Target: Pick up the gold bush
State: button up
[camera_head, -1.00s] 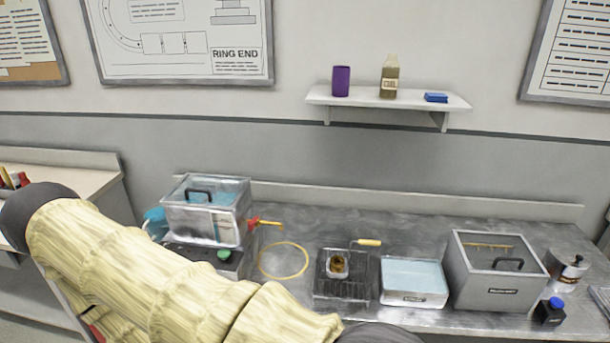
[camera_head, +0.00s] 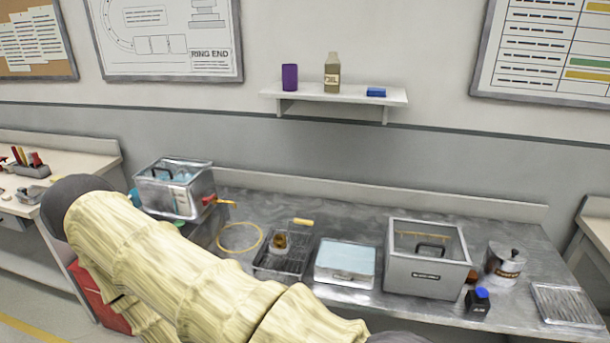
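A small gold-brown ring-shaped piece, which looks like the gold bush (camera_head: 279,242), sits on a dark wire rack (camera_head: 268,265) on the metal bench. My arm, in a cream ribbed cover, crosses the lower left and middle of the view. My gripper is out of the frame, so its state does not show.
On the metal bench (camera_head: 500,222) are a clear tank (camera_head: 176,190), a yellow ring (camera_head: 239,238), a blue-topped tray (camera_head: 345,263), a grey lidded box (camera_head: 427,258), a metal can (camera_head: 504,262), a blue-capped bottle (camera_head: 477,304) and a ridged tray (camera_head: 567,305). A shelf (camera_head: 340,94) hangs above.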

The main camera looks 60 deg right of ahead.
aim_at(280, 240)
jog(key=u, duration=0.05)
jog(key=k, duration=0.1)
jog(key=z, duration=1.1)
